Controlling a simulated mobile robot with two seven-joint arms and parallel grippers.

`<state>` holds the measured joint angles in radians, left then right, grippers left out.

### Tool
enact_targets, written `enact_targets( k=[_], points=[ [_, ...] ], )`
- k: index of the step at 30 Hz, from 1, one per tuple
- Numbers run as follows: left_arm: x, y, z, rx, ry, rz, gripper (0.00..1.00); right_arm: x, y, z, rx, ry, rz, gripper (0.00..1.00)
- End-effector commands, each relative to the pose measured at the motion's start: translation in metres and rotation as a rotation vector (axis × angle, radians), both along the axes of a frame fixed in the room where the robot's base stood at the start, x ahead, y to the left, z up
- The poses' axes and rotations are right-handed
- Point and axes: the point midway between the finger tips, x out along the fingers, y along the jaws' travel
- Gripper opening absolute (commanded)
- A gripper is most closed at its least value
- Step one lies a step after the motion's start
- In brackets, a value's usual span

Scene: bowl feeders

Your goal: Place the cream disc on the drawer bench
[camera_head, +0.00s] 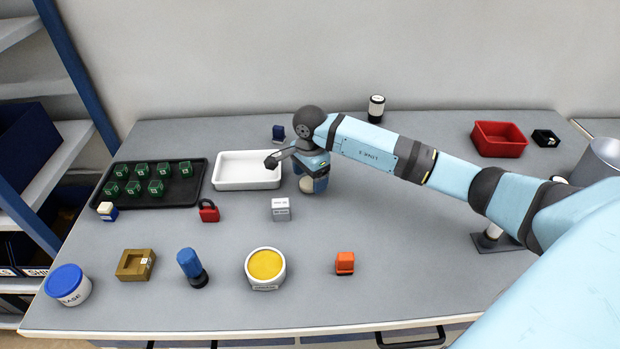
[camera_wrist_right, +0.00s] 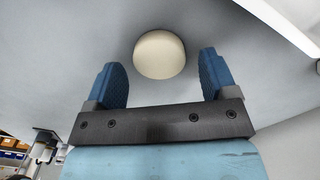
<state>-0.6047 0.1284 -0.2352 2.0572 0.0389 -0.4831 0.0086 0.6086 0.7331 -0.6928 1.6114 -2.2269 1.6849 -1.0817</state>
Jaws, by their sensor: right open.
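The cream disc (camera_wrist_right: 160,54) shows in the right wrist view against the grey surface, between the tips of my right gripper (camera_wrist_right: 161,72), with a gap to each finger. In the head view a small cream part of the disc (camera_head: 307,184) shows beside the blue fingers of my right gripper (camera_head: 314,186), and the rest is hidden. My right gripper is open and points down over the drawer bench (camera_head: 400,260), just right of the white tray. I cannot tell whether the disc touches the bench top. My left gripper is not in view.
A white tray (camera_head: 246,185) is left of my right gripper, with a grey-white block (camera_head: 281,209) in front. A black tray (camera_head: 180,198) holds several green cubes. A yellow-filled bowl (camera_head: 265,287) and orange block (camera_head: 345,263) stand nearer the front. The bench's right middle is clear.

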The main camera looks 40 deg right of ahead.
Motion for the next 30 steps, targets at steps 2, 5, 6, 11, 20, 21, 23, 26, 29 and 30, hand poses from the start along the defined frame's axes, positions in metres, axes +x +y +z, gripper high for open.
enact_targets(
  k=[2,5,6,11,20,21,23,26,29,30],
  points=[
    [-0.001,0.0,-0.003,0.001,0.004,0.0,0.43,0.001,-0.001,0.016,-0.001,-0.005,0.001,0.79],
    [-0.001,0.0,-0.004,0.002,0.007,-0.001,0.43,0.001,-0.001,0.039,-0.002,-0.006,0.002,0.79],
    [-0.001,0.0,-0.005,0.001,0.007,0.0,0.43,0.001,-0.001,0.048,-0.002,-0.005,0.001,0.79],
    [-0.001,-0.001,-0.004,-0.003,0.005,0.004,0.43,0.001,0.0,0.08,-0.002,-0.004,0.001,0.79],
    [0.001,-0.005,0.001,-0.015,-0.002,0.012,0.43,0.0,0.0,0.109,0.0,-0.001,0.0,0.79],
    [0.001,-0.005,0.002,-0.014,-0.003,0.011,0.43,0.0,0.0,0.11,0.0,-0.001,0.0,0.79],
    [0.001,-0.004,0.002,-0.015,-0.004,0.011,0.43,0.0,0.0,0.111,0.0,0.0,0.0,0.79],
    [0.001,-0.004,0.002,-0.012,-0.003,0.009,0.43,0.0,0.0,0.11,0.0,0.0,0.0,0.79],
    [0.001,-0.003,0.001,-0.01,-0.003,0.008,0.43,0.0,0.0,0.11,0.0,0.0,0.0,0.79],
    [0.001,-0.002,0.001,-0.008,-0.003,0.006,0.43,0.0,0.0,0.11,0.0,0.0,0.0,0.79]
  ],
)
